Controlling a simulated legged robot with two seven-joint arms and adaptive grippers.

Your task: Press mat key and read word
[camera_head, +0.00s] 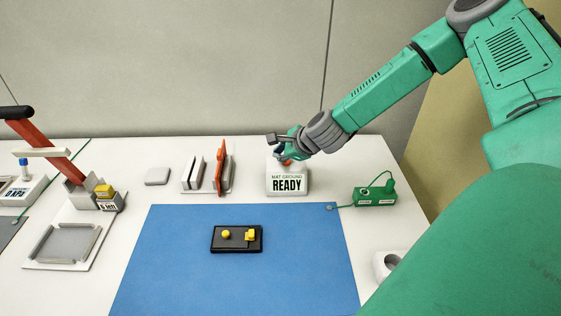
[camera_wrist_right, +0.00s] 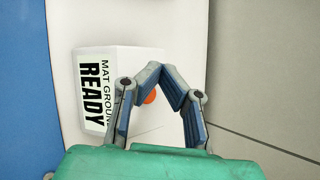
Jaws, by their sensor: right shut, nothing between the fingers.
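The mat ground box (camera_head: 287,182) is a white box at the back of the table, with a label reading "MAT GROUND READY". The wrist view shows the same box (camera_wrist_right: 98,88) with its label sideways. An orange round key (camera_wrist_right: 151,96) shows on top of it, partly hidden by a finger. My right gripper (camera_head: 279,154) is shut and empty, right over the top of the box. In the wrist view its fingertips (camera_wrist_right: 166,74) meet beside the key; I cannot tell if they touch it. My left gripper is not in view.
A blue mat (camera_head: 180,270) holds a black block (camera_head: 236,247) with yellow parts. A green box (camera_head: 375,195) with a cord stands right of the mat. An orange-red upright piece (camera_head: 221,165) stands in a rack left of the box. A red-levered device (camera_head: 50,150) is at left.

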